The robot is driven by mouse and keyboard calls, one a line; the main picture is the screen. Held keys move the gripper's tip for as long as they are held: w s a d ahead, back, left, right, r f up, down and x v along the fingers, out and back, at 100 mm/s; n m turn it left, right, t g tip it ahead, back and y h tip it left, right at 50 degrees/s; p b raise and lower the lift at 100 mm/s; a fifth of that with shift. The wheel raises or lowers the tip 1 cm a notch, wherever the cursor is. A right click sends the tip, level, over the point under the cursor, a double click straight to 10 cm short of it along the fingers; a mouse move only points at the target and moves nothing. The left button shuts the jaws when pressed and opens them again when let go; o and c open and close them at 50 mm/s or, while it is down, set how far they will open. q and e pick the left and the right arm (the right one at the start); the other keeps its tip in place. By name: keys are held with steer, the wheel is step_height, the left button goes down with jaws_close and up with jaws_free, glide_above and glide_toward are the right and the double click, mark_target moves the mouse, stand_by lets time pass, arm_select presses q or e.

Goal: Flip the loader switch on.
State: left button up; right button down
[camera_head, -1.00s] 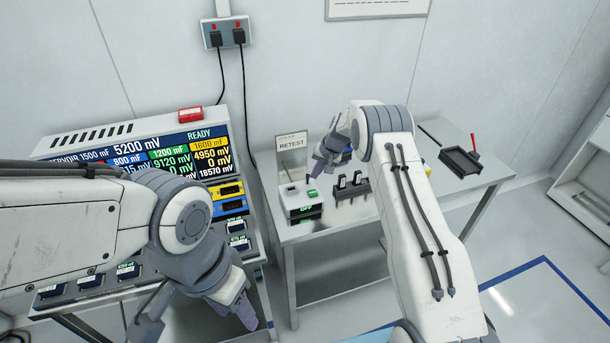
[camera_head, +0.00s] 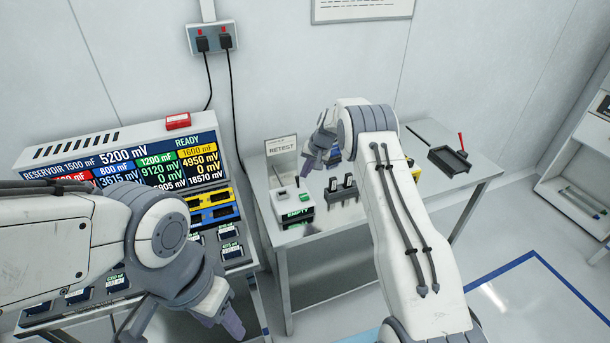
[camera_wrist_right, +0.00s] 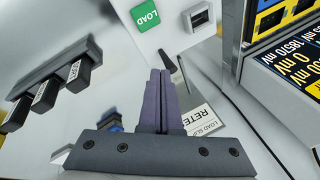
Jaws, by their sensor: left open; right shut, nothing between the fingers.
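The loader (camera_head: 292,207) is a small white box on the metal table, with a dark front display that appears to read EMPTY in green. Its green LOAD button (camera_wrist_right: 145,15) and a dark lever, the switch (camera_wrist_right: 167,59), show in the right wrist view. My right gripper (camera_head: 309,164) is shut and empty, just above and behind the loader. In the right wrist view its closed fingers (camera_wrist_right: 160,76) are close beside the lever; I cannot tell whether they touch. My left gripper (camera_head: 190,322) is open and empty at the lower left, partly hidden by its own arm.
A RETEST sign (camera_head: 282,147) stands behind the loader. A rack with dark upright modules (camera_head: 349,183) is right of it. A black tray (camera_head: 449,158) with a red handle lies farther right. A console with a display (camera_head: 130,165) stands left.

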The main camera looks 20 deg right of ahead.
steer(key=shift+r, duration=0.25)
steer(key=s+d+r+b, duration=0.2)
steer(key=d+r, duration=0.3)
steer(key=r, duration=0.5)
steer(key=shift+s+d+r+b, duration=0.2)
steer(key=shift+s+d+b, duration=0.2)
steer(key=shift+b, duration=0.4)
steer(key=shift+a, duration=0.2)
